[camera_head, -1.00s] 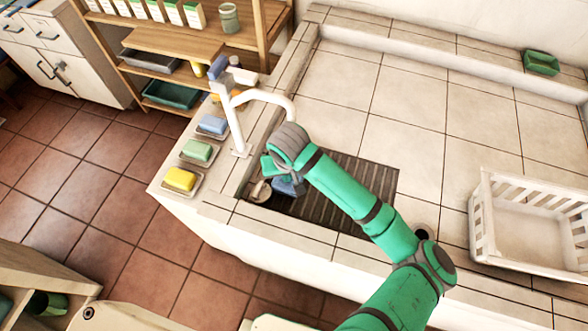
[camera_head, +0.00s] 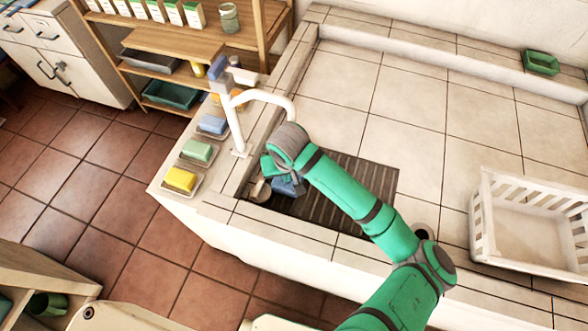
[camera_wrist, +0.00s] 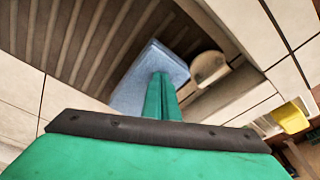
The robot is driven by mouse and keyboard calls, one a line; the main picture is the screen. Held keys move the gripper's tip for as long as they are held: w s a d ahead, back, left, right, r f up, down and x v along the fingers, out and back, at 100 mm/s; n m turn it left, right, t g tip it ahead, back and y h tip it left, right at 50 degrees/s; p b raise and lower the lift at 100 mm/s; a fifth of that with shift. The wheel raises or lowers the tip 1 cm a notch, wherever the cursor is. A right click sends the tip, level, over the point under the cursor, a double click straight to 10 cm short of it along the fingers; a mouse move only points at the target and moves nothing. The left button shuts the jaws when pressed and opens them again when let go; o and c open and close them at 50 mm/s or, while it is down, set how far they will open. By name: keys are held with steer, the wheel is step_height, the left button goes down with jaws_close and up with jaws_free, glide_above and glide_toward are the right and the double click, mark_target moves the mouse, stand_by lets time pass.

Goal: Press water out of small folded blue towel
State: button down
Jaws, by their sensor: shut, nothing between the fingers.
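The small folded blue towel (camera_wrist: 150,78) lies flat on the dark slatted rack in the wrist view. In the head view only a part of the towel (camera_head: 287,187) shows past my arm. My gripper (camera_wrist: 161,80) is shut with its fingers together, and nothing is between them. The fingertips overlap the towel in the wrist view and seem to be on or just above its top; I cannot tell whether they touch. In the head view my wrist hides the fingers.
The slatted rack (camera_head: 345,180) lies in the basin beside the white faucet (camera_head: 236,120). A small round pale object (camera_wrist: 208,68) sits beside the towel. Soap dishes with yellow (camera_head: 180,179), green (camera_head: 197,151) and blue (camera_head: 212,124) bars line the left ledge. A white crate (camera_head: 480,220) stands right.

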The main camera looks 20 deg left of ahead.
steer(key=shift+s+f, duration=0.1)
steer(key=w+v, duration=0.1)
steer(key=v, duration=0.7)
steer(key=shift+w+a, duration=0.35)
steer(key=shift+a, duration=0.05)
stand_by(0.5)
